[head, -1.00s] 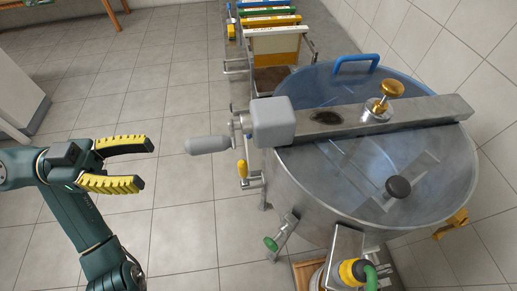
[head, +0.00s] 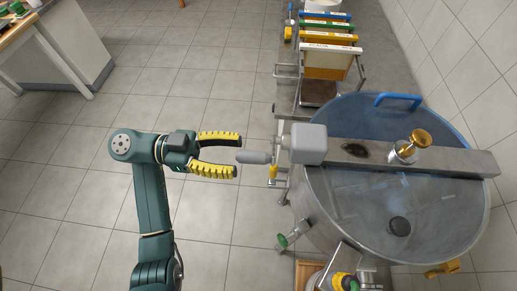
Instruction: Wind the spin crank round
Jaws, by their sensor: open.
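The spin crank has a grey handle (head: 253,157) that sticks out to the left from the grey gear housing (head: 308,144) on top of the steel extractor drum (head: 322,207). My gripper (head: 238,153), with yellow and black fingers, is open just left of the handle. In the picture the handle's tip lies at the finger ends, between the upper and lower finger. I cannot tell whether they touch or are at the same height.
A steel crossbar (head: 452,161) with a brass knob (head: 421,138) spans the drum. A blue lid handle (head: 398,99) is at the drum's back. Coloured frames (head: 328,42) stand behind. A table (head: 20,28) is at upper left. The tiled floor (head: 85,215) at left is clear.

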